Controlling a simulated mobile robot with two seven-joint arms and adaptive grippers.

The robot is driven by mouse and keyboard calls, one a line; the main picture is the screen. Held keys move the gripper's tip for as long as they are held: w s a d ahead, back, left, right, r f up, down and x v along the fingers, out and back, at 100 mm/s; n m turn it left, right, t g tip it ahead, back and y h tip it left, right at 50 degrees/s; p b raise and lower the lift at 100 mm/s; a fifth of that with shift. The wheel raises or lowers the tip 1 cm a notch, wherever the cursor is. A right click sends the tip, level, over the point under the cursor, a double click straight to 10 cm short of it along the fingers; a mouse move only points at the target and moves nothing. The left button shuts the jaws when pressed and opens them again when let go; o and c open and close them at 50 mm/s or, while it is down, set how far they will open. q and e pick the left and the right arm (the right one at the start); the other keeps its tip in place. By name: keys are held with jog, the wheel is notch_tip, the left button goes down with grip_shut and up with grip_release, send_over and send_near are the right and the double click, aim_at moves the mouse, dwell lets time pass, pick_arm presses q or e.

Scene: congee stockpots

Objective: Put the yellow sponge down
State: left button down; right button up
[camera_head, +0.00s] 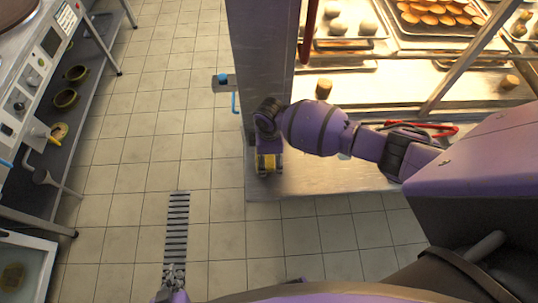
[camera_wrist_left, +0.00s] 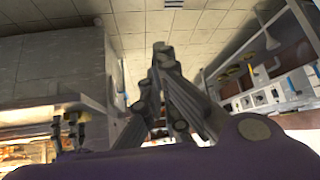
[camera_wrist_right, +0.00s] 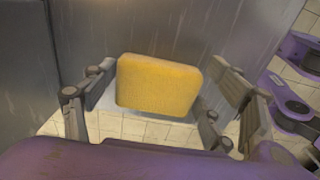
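The yellow sponge (camera_wrist_right: 158,85) sits between the fingers of my right gripper (camera_wrist_right: 160,95) in the right wrist view, with both finger pads against its sides. In the head view the right gripper (camera_head: 268,172) points down at the near left corner of the metal counter, and yellow of the sponge (camera_head: 265,163) shows there. Its height above any surface is hard to tell. My left gripper (camera_head: 173,274) is low in the head view, over the floor drain, with its fingertips together and nothing between them. Its fingers also show close together in the left wrist view (camera_wrist_left: 158,70).
A metal counter (camera_head: 330,180) with trays of baked goods (camera_head: 435,14) is at the right. A stove unit (camera_head: 30,80) with a lower shelf holding bowls (camera_head: 66,98) stands at the left. A sink (camera_head: 28,262) is at the lower left. Tiled floor (camera_head: 150,130) between is clear.

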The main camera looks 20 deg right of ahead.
jog(key=shift+o, duration=0.9)
jog(key=shift+r, duration=0.1)
